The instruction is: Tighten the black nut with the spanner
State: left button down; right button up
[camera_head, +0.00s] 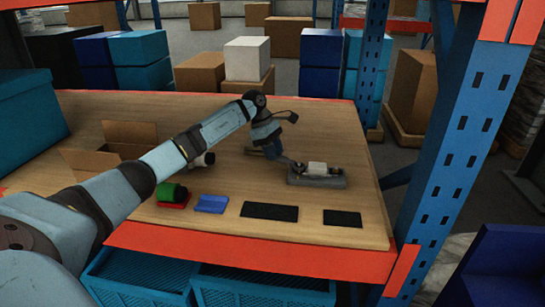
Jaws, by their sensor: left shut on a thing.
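My left arm reaches in from the left across the wooden table. My left gripper (272,152) points down over the back right part of the table and is shut on the spanner (285,160), a small grey shape that shows only in part. The spanner reaches toward the left end of a grey fixture (318,182) holding a white block (317,168). Dark small parts sit at the block's ends. The black nut is too small to make out, and I cannot tell whether the spanner touches it. My right gripper is not in view.
A green and black cylinder (171,192) lies on a red holder (172,205). A blue holder (211,204) and two black mats (269,211) (342,218) lie along the front. An open cardboard box (130,132) stands behind my arm. A blue rack post (455,160) rises at right.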

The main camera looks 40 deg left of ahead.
pick_arm(q)
jog(key=shift+w, duration=0.1)
jog(key=shift+s+d+n+t+p, duration=0.1)
jog(key=shift+s+n+t+p, duration=0.2)
jog(key=shift+s+n, duration=0.3)
jog(key=shift+r, duration=0.15)
jog(key=shift+r, duration=0.1)
jog(key=shift+r+p, duration=0.3)
jog(key=shift+r, duration=0.1)
jog(key=shift+r, duration=0.2)
